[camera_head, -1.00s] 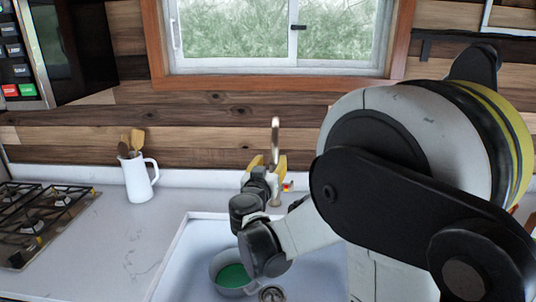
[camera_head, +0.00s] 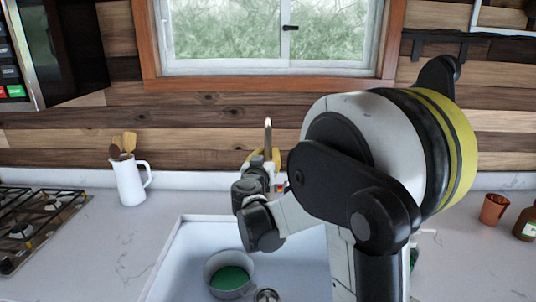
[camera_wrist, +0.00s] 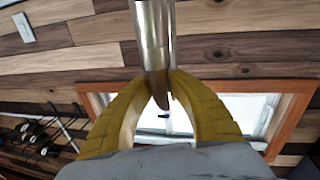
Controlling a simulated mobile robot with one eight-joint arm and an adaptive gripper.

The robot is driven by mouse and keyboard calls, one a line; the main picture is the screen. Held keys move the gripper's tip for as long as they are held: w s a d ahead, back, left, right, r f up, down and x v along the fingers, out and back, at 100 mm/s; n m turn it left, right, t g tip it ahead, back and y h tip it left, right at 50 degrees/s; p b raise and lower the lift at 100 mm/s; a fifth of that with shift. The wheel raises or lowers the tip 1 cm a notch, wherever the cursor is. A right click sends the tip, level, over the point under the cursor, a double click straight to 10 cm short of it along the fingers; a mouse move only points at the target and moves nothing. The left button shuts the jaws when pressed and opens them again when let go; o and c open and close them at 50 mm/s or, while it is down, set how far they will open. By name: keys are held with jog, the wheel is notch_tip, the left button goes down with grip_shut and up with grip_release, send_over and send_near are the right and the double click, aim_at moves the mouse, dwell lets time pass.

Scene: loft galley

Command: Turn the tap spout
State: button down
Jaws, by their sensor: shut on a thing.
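The tap spout (camera_head: 268,136) is a slim metal tube standing at the back of the sink, in front of the plank wall. In the wrist view the metal spout (camera_wrist: 151,40) comes down from the top edge to between my fingers. My gripper (camera_wrist: 158,82) has two yellow fingers, and their tips close on the spout from both sides. In the head view my gripper (camera_head: 262,158) is at the spout, and my wrist hides the tap's lower part.
The white sink (camera_head: 185,255) holds a pot (camera_head: 229,275) with a green inside. A white jug (camera_head: 128,183) with utensils and a gas hob (camera_head: 35,225) stand left. A copper cup (camera_head: 493,208) and a brown bottle (camera_head: 526,222) stand right. The window (camera_head: 275,35) is behind.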

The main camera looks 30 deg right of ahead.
jog(key=shift+a, duration=0.1)
jog(key=shift+w+a+g+h, duration=0.3)
jog(key=shift+a+g, duration=0.1)
jog(key=w+a+m+g+h, duration=0.4)
jog(key=w+a+m+g, duration=0.2)
jog(key=w, duration=0.3)
jog(key=shift+w+a+g, duration=0.2)
jog(key=shift+a+g, duration=0.2)
jog(key=shift+g, duration=0.2)
jog(key=c, duration=1.2)
grip_release()
jog(key=shift+c, duration=0.2)
jog(key=shift+a, duration=0.1)
